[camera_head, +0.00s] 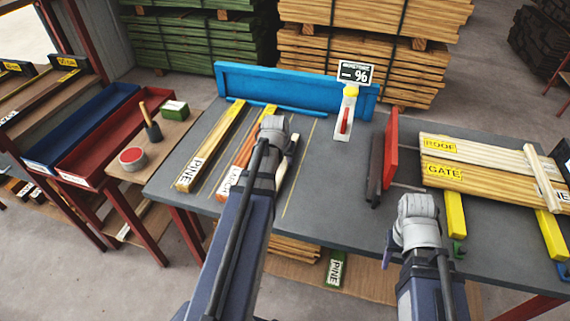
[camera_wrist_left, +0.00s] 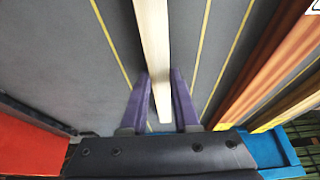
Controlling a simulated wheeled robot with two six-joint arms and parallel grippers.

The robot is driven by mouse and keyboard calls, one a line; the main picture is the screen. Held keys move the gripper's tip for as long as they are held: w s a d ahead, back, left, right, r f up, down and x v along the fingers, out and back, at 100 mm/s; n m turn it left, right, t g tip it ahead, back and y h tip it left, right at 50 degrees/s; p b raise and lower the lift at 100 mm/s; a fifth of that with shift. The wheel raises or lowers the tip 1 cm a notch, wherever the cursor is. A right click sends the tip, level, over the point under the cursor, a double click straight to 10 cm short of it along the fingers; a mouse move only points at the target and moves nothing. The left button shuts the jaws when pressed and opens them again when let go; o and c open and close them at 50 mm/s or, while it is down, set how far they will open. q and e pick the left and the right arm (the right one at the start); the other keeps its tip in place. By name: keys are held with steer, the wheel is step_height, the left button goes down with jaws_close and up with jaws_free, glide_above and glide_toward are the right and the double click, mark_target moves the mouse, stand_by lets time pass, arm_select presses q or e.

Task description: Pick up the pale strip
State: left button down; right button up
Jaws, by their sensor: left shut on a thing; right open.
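The pale strip (camera_head: 288,160) is a narrow cream-white bar on the grey table, to the right of the labelled boards. My left arm hides part of it in the head view. In the left wrist view the strip (camera_wrist_left: 152,45) runs between the purple fingers of my left gripper (camera_wrist_left: 158,82), which is shut on it near one end. Whether the strip is clear of the table cannot be told. My right gripper (camera_head: 416,215) is over the table's front right part, away from the strip; it is open, with its fingers mostly hidden.
A PINE board (camera_head: 212,145) and an orange LARCH board (camera_head: 242,160) lie left of the strip. A blue fence (camera_head: 290,88) lines the table's back. A red upright plate (camera_head: 391,143) and ROOF and GATE boards (camera_head: 475,175) are at right. Yellow lines mark the table.

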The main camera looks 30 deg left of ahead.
mark_target(285, 162)
arm_select(q)
steer(key=shift+r, duration=0.15)
step_height(285, 162, up, 10)
steer(key=p, duration=1)
